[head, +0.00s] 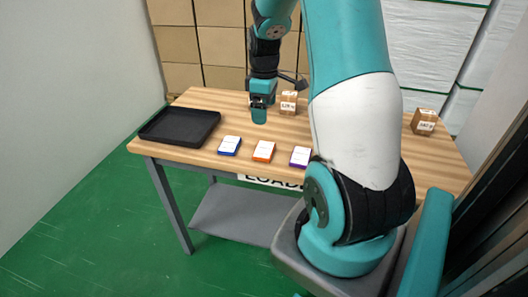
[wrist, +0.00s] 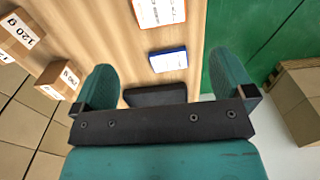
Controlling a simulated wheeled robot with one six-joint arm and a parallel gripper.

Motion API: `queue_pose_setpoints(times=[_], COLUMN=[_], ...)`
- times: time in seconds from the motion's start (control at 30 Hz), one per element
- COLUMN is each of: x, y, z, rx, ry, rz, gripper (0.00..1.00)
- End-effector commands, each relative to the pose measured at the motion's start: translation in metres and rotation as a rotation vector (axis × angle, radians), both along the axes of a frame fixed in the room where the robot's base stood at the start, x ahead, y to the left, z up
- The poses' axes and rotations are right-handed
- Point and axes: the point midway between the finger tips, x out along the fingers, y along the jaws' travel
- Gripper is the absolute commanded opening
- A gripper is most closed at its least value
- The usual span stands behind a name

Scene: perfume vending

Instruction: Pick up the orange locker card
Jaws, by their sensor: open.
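The orange locker card (head: 264,152), white-faced with an orange edge, lies flat on the wooden table near its front edge, between a blue card (head: 230,146) and a purple card (head: 300,157). My gripper (head: 259,112) is above the table, behind the orange card and apart from it. In the wrist view its two fingers (wrist: 163,62) are spread wide with nothing held between them. That view shows the orange card (wrist: 158,12) cut off at the top edge and the blue card (wrist: 168,60) below it.
A black tray (head: 152,138) sits at the table's left end; my gripper partly hides it in the wrist view. Small brown boxes stand at the back (head: 289,103) and right (head: 424,122) of the table (head: 200,160). Stacked cartons (head: 178,45) stand behind it.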

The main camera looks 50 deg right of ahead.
Motion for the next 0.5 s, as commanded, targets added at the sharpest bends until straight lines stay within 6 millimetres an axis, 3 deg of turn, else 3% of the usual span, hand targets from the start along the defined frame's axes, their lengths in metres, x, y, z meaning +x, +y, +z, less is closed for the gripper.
queue_pose_setpoints(times=[0.1,0.3,0.5], x=[-0.001,0.0,0.0], y=[0.001,0.002,0.001], z=[-0.03,-0.071,-0.089], rx=[0.004,0.003,0.001], ry=[0.005,0.002,-0.001], rz=[0.0,0.001,0.001], gripper=[1.0,1.0,1.0])
